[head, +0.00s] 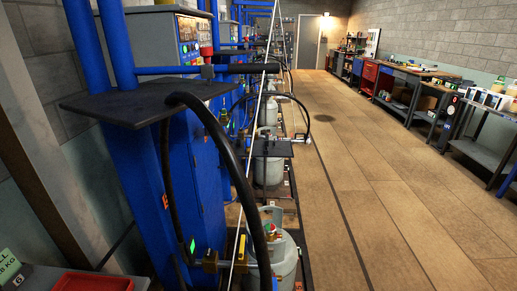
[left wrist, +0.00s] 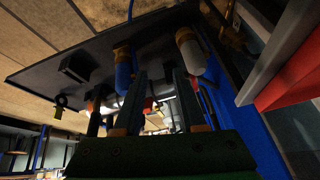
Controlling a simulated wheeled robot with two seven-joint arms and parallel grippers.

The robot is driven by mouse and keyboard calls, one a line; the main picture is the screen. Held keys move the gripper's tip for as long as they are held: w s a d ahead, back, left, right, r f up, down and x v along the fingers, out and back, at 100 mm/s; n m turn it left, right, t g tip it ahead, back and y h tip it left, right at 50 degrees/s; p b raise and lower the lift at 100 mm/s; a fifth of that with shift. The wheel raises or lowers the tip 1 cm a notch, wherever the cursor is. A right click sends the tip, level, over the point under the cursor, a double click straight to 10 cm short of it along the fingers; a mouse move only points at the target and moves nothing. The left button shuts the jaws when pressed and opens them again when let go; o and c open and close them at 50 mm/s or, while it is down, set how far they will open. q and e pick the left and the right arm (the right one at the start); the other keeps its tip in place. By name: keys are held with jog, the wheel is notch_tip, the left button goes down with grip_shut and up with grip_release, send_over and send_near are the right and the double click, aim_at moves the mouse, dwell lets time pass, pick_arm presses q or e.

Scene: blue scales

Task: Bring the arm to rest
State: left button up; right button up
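My left gripper (left wrist: 161,82) shows only in the left wrist view. Its two dark fingers stand apart with a gap between them, and I see nothing held in the gap. Beyond the fingers is the underside of a dark flat plate (left wrist: 75,68), with a blue cylindrical part (left wrist: 123,72) and a pale cylindrical part (left wrist: 192,52) near it. Whether the fingers touch any of these I cannot tell. Neither gripper nor arm shows in the head view. My right gripper is in no view.
In the head view, a blue scale (head: 200,150) with a dark top plate (head: 140,103) stands close on the left. A thick black hose (head: 245,190) arches down to a grey gas cylinder (head: 283,262). A red tray (head: 92,283) lies at bottom left. The floor (head: 390,200) is clear; workbenches (head: 420,72) line the right.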

pick_arm(q)
jog(key=s+f+n+g, duration=0.1)
jog(key=s+f+g, duration=0.1)
jog(key=s, duration=0.3)
notch_tip(320, 180, down, 23)
jog(key=s+g+b, duration=0.2)
jog(key=s+b, duration=0.1)
jog(key=b, duration=0.1)
jog(key=s+a+f+b, duration=0.2)
jog(key=s+f, duration=0.8)
jog(key=shift+s+f+m+g, duration=0.2)
jog(key=shift+s+m+g, duration=0.05)
jog(key=shift+m+g, duration=0.05)
jog(key=shift+a, duration=0.1)
